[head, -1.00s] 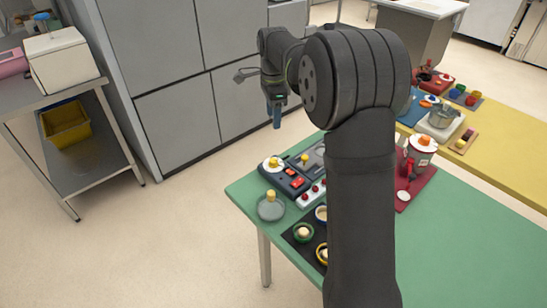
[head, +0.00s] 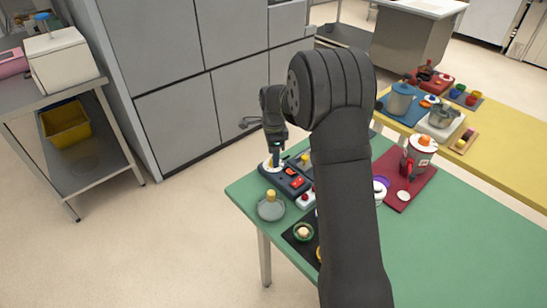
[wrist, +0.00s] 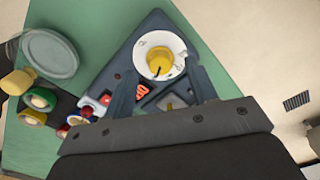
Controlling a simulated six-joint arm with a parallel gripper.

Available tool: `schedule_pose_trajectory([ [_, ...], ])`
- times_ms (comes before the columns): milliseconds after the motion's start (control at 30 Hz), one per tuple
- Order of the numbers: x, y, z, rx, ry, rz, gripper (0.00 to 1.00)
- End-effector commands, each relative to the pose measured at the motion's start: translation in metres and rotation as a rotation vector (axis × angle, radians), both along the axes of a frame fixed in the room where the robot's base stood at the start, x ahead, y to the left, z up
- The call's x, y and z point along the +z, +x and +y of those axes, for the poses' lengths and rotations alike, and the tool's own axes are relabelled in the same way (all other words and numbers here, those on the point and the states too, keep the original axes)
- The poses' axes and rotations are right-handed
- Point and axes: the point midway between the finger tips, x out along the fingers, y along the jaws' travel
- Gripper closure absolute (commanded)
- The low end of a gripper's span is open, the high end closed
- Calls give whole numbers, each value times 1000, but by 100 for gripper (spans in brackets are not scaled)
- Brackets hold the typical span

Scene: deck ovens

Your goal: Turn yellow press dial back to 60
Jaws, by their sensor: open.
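The yellow dial (wrist: 160,62) sits in a round white scale plate on a dark blue-grey panel (wrist: 128,92) in the wrist view. A dark pointer mark shows on its lower side; the scale numbers are too small to read. In the head view the white plate (head: 266,166) shows beside my gripper (head: 276,160), which partly hides the dial. My gripper (wrist: 162,84) is open in the wrist view, with one finger on each side below the dial. The fingers hold nothing. I cannot tell whether they touch the panel.
Red buttons (wrist: 142,90) sit on the panel close to the fingers. A black tray (head: 294,244) with ringed pieces lies nearby.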

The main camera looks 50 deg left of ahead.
Motion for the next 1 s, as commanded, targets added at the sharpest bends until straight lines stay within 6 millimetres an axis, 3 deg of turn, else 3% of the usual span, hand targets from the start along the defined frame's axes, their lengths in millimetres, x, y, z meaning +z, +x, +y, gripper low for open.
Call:
schedule_pose_trajectory([
  [200, -17, 0, 0, 0, 0, 0, 48],
  [467, -19, 0, 0, 0, 1, -1, 48],
  [500, -19, 0, 0, 0, 1, -1, 50],
  [700, -18, 0, 0, 0, 1, -1, 89],
  [733, -18, 0, 0, 0, 1, -1, 92],
  [1000, -18, 0, 0, 24, 1, -1, 92],
])
